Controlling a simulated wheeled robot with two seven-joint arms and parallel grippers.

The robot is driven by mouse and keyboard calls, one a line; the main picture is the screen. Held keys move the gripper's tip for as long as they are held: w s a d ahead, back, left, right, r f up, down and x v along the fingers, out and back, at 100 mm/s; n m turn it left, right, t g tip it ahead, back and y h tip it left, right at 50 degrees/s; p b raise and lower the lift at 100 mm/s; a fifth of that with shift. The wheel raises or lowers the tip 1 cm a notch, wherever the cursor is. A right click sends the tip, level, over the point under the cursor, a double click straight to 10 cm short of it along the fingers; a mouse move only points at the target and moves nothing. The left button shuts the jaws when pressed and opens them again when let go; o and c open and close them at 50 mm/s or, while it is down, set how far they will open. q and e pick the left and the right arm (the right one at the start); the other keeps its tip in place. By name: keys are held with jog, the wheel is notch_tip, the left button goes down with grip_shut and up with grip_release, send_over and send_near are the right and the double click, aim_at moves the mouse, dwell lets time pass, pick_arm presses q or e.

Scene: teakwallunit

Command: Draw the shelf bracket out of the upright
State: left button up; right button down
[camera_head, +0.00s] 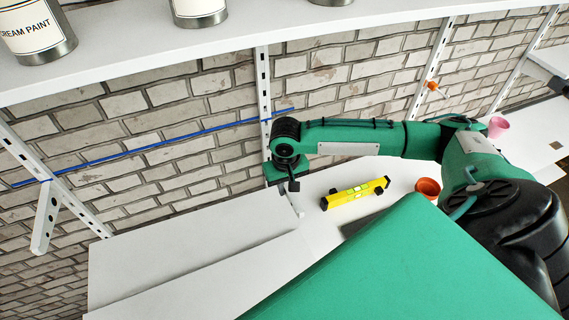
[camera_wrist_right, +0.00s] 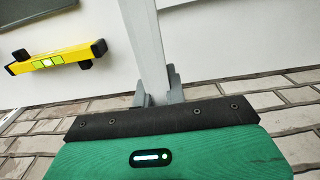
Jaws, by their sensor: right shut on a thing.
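My right gripper (camera_head: 291,187) is at the lower end of the slotted white middle upright (camera_head: 263,90) on the brick wall. In the right wrist view its grey fingers (camera_wrist_right: 157,97) are closed around a pale shelf bracket (camera_wrist_right: 145,40), which runs away from them toward the top of the picture. In the head view the gripper hides most of this bracket. I cannot tell whether its hooks sit in the upright's slots. Another white bracket (camera_head: 46,217) sticks out from the left upright (camera_head: 80,200). My left gripper is not in view.
A yellow spirit level (camera_head: 355,193) and an orange pot (camera_head: 428,188) are on the white surface right of the gripper. A blue line (camera_head: 150,146) crosses the wall. A shelf (camera_head: 130,60) with paint cans (camera_head: 35,30) hangs above. White boards (camera_head: 190,245) lie at lower left.

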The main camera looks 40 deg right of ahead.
aim_at(295, 199)
jog(key=shift+s+a+r+p, duration=0.1)
jog(key=shift+s+a+p, duration=0.05)
jog(key=shift+s+p, duration=0.55)
jog(key=shift+s+a+p, duration=0.15)
jog(key=shift+s+p, duration=0.15)
jog(key=shift+s, duration=0.45)
jog(key=shift+s, duration=0.1)
jog(key=shift+s+a+p, duration=0.15)
jog(key=shift+s+p, duration=0.3)
jog(key=shift+s, duration=0.15)
jog(key=shift+s+a+p, duration=0.15)
jog(key=shift+s+p, duration=0.25)
jog(key=shift+s, duration=0.15)
jog(key=shift+s+a, duration=0.1)
jog(key=shift+s, duration=0.15)
jog(key=shift+s, duration=0.1)
